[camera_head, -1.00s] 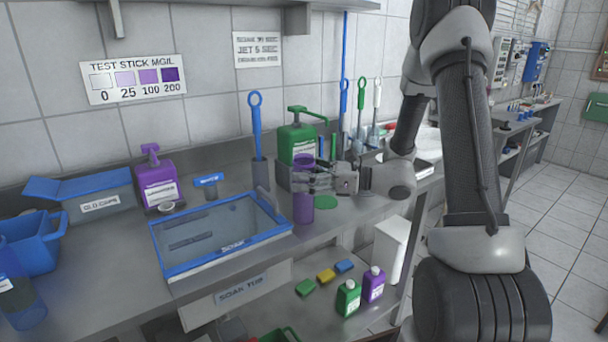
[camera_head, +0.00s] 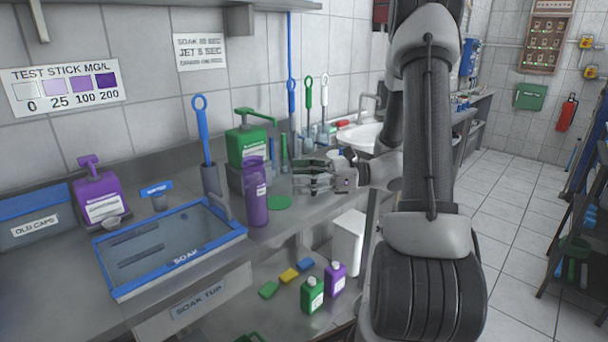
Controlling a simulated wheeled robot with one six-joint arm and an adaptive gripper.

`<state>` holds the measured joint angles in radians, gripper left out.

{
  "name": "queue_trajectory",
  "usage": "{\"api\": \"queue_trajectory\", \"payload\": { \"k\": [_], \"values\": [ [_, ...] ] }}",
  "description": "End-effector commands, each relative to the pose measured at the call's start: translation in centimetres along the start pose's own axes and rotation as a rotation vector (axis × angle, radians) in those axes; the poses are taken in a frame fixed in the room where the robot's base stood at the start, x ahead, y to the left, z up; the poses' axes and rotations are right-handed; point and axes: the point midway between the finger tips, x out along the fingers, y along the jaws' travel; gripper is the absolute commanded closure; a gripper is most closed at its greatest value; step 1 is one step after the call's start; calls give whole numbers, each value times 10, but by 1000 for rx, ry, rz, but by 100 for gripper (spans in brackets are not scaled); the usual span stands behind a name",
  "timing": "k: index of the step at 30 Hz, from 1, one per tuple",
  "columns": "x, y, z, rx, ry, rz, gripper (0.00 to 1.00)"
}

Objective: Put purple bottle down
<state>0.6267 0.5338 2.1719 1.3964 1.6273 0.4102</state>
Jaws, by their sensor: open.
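A gap shows between the fingertips and the bottle. A green round mat (camera_head: 280,203) lies on the counter between the bottle and my gripper.
The soak tub (camera_head: 240,233) lies left of the bottle. A green pump jug (camera_head: 246,146) stands behind it, and a purple pump jug (camera_head: 98,198) stands farther left. Small green (camera_head: 312,294) and purple (camera_head: 335,279) bottles stand on the lower shelf.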

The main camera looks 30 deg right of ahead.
Motion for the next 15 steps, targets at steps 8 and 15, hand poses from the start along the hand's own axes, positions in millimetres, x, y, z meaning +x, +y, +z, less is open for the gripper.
{"api": "queue_trajectory", "payload": {
  "k": [8,15],
  "values": [
    [7,112,26,-400,340,420,26],
    [-51,180,32,-979,707,846,26]
  ]
}}
